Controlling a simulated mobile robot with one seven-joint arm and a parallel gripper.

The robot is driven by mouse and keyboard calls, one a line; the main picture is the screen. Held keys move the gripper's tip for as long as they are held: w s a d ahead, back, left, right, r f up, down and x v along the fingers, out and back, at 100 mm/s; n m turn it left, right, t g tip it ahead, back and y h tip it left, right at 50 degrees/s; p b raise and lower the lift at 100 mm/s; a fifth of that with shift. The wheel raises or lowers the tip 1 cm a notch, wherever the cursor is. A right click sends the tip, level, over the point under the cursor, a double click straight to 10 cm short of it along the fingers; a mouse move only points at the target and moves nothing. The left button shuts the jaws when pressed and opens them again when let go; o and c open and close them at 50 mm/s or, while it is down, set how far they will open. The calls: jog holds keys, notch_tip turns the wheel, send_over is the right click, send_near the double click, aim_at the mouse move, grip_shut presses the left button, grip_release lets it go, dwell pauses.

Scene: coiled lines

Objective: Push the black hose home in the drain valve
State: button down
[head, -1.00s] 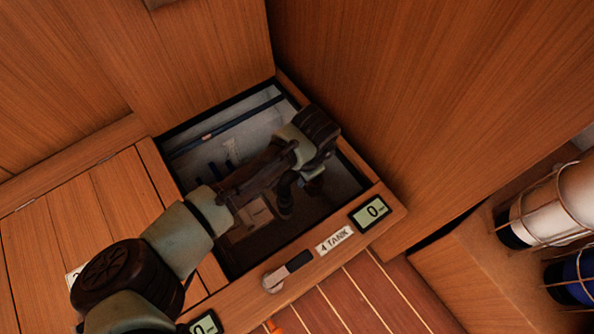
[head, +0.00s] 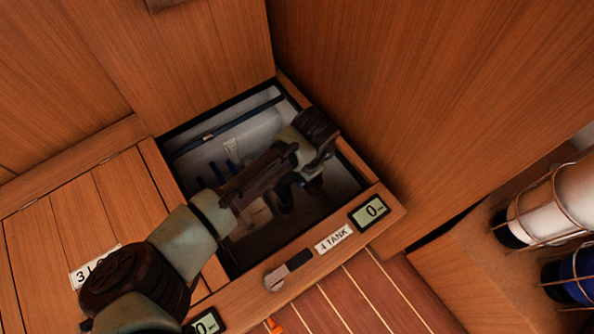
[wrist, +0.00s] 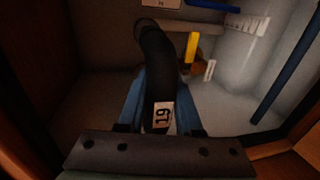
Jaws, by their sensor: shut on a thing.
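The black hose (wrist: 156,65) runs up the middle of the wrist view and bends at its far end by a pale horizontal pipe. It bears a white tag (wrist: 162,115) reading 19. My gripper (wrist: 158,82) is shut on the hose, with blue fingers on both sides of it. A yellow lever (wrist: 191,48) and a brass-coloured fitting (wrist: 199,72) show just right of and behind the hose. I cannot tell which fitting is the drain valve, or whether the hose end is seated. In the head view my arm reaches into the open locker (head: 350,207) and hides the hose.
Blue pipes (wrist: 290,75) run along the locker's right side in the wrist view. The locker's wooden rim, with the 4 TANK label (head: 333,238) and a display (head: 370,211), is close around my arm. A tall wooden panel (head: 420,100) stands right of the opening.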

jog(key=shift+f+b, duration=0.9)
jog(key=shift+f, duration=1.15)
jog(key=shift+c, duration=0.5)
grip_release()
jog(key=shift+r, duration=0.1)
notch_tip(320, 180, up, 7)
jog(key=p, duration=0.8)
jog(key=shift+p, duration=0.3)
